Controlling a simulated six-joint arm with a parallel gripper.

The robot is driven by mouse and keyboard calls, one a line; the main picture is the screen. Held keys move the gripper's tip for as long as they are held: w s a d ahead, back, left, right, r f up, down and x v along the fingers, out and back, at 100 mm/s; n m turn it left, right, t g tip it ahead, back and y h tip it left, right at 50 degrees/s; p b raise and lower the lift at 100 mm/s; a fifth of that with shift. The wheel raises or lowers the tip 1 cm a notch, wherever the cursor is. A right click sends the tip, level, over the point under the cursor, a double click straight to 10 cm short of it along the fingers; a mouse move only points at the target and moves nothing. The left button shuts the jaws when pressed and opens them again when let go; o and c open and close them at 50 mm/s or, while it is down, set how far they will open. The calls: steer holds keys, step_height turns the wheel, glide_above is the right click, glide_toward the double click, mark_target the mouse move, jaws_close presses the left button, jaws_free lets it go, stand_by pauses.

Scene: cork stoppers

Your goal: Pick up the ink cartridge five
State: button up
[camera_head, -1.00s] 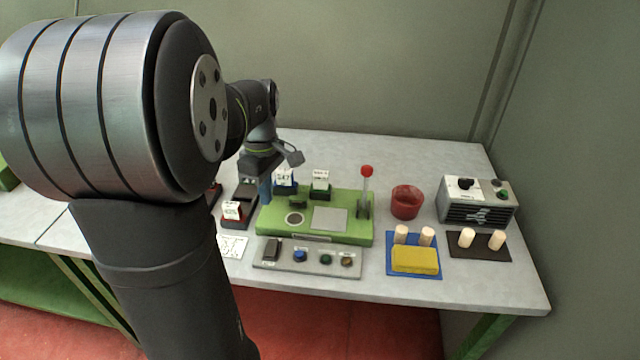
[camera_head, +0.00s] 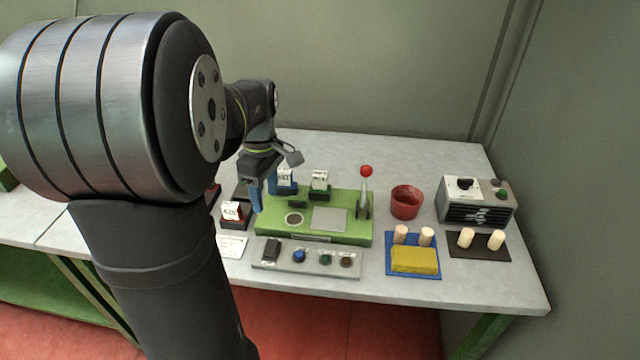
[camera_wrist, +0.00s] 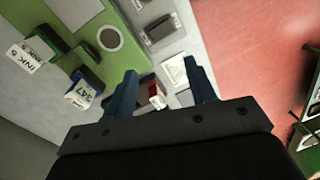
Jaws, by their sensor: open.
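The ink cartridge five (camera_head: 319,182) stands upright at the back of the green machine base, with a white label over a green lower part. In the wrist view its label (camera_wrist: 24,57) reads "INK 5", at the far left. My gripper (camera_head: 263,195) has blue fingers and is open and empty, left of that cartridge and apart from it. In the wrist view the fingers (camera_wrist: 160,76) are spread, pointing away from the cartridge. A blue cartridge marked 347 (camera_wrist: 84,92) stands between the gripper and cartridge five.
A red cartridge (camera_head: 231,213) stands in a dark holder left of the green base (camera_head: 290,234). A red-knobbed lever (camera_head: 365,190) rises at the base's right. A red cup (camera_head: 406,203), yellow sponge (camera_head: 414,259) and grey box (camera_head: 477,208) are farther right.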

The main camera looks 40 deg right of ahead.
step_height(320, 180, up, 8)
steer(key=n, duration=0.3)
glide_above(320, 173)
steer(key=shift+t+h, duration=0.4)
step_height(320, 173, down, 12)
steer(key=shift+w+d+r, duration=0.1)
steer(key=shift+w+r, duration=0.05)
steer(key=shift+s+f, duration=0.2)
steer(key=shift+f, duration=2.7)
jaws_close()
steer(key=shift+r, duration=2.2)
steer(key=s+d+r, duration=0.2)
steer(key=s+r, duration=0.4)
steer(key=s, duration=0.5)
steer(key=shift+s+r, duration=0.15)
steer(key=shift+r, duration=0.2)
